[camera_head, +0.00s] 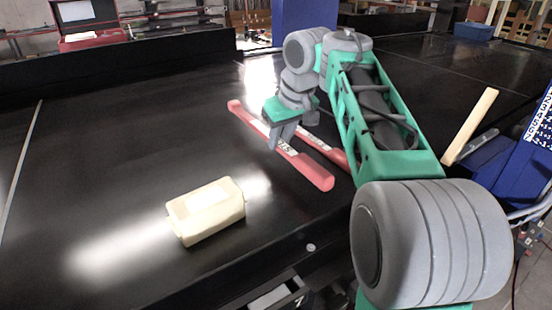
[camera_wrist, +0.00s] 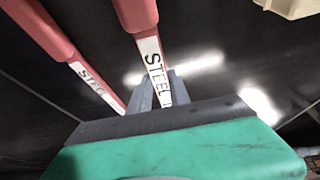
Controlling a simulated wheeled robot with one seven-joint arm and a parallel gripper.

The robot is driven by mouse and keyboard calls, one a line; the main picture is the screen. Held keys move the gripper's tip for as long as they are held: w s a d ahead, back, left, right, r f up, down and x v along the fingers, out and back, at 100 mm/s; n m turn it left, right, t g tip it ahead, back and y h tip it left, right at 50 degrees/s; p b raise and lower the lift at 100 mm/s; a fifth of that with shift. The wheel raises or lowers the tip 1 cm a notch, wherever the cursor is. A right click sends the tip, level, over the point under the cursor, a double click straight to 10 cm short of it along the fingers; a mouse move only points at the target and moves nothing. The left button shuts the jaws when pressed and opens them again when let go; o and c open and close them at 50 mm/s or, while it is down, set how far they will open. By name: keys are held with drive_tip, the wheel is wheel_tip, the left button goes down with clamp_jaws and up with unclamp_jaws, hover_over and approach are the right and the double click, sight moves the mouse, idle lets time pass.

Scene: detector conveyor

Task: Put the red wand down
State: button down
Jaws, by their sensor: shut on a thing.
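A red wand (camera_head: 312,168) with a white label lies across the jaws of my gripper (camera_head: 281,137). The gripper points down and is shut on the wand at its label. In the wrist view the held wand (camera_wrist: 138,14) passes between the fingers (camera_wrist: 162,92), with "STEEL" readable on its label. The wand is low over the black conveyor belt (camera_head: 100,140); I cannot tell whether it touches it. A second red wand (camera_head: 338,155) with a similar label is beside it, partly hidden by the gripper in the head view. It also shows at left in the wrist view (camera_wrist: 45,35).
A cream block (camera_head: 208,211) sits on the belt at front left; its edge shows in the wrist view (camera_wrist: 292,6). A pale wooden bar (camera_head: 470,127) and blue equipment (camera_head: 510,165) stand at right. The belt's left side is clear.

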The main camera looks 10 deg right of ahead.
sight(277, 163)
drive_tip(key=x, duration=0.5)
drive_tip(key=shift+w+d, duration=0.2)
drive_tip(key=shift+d, duration=0.05)
drive_tip(key=shift+f, duration=0.4)
drive_tip(key=shift+f+b, duration=0.25)
drive_tip(key=shift+b, duration=0.1)
drive_tip(key=c, duration=1.2)
unclamp_jaws()
drive_tip(key=shift+r, duration=0.1)
drive_tip(key=shift+r+p, duration=0.3)
drive_tip(key=p+v, duration=0.4)
drive_tip(key=v, duration=0.7)
drive_tip(key=shift+s+d+r, duration=0.1)
drive_tip(key=shift+s+r, duration=0.2)
